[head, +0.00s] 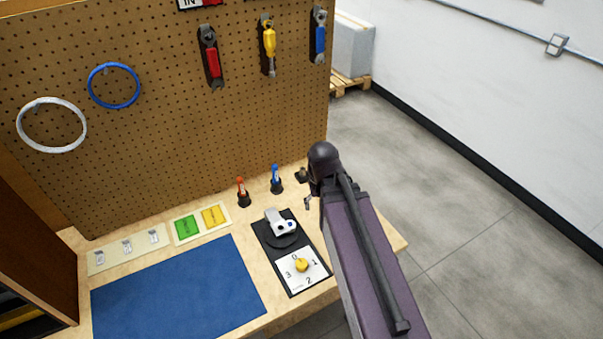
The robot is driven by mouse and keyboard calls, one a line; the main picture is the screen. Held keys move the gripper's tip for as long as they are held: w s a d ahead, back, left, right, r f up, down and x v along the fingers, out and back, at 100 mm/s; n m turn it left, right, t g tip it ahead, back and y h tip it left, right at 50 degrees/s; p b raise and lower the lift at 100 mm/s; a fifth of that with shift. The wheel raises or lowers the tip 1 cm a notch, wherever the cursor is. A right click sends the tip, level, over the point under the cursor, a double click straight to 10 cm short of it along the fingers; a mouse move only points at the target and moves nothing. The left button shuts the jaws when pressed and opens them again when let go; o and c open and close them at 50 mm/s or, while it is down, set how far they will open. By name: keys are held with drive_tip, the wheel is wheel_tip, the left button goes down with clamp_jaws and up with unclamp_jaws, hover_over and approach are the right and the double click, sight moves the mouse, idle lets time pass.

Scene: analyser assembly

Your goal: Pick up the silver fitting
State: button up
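My arm reaches over the right end of the wooden bench and hides much of what lies beneath it. My gripper (308,201) is at most partly seen, as a small grey piece beside the dark wrist; its fingers cannot be made out. No part can be surely named as the silver fitting. Small grey shapes (126,246) sit on a pale strip at the bench's left, too small to identify. A silver-white block (281,222) with a dark round opening sits on a black disc on the black panel (266,236), left of my arm.
A yellow knob (302,265) stands on a numbered dial. Red (241,191) and blue (276,178) upright tools stand at the back. A blue mat (180,295) is clear. Green (186,226) and yellow (213,215) pads lie behind it. The pegboard (160,150) rises behind.

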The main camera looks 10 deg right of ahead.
sight(303, 169)
drive_tip(key=w+d+r+m+p, duration=0.1)
drive_tip(key=w+m, duration=0.5)
drive_tip(key=w, duration=2)
drive_tip(key=shift+w+m, duration=0.4)
wheel_tip(303, 169, down, 8)
drive_tip(key=b, duration=0.8)
drive_tip(key=shift+f, duration=0.25)
drive_tip(key=shift+b, duration=0.3)
drive_tip(key=f+b, duration=0.3)
drive_tip(key=shift+w+a+f, duration=0.2)
drive_tip(key=shift+w, duration=0.1)
drive_tip(key=shift+f+b, duration=0.9)
drive_tip(key=shift+b, duration=0.15)
clamp_jaws()
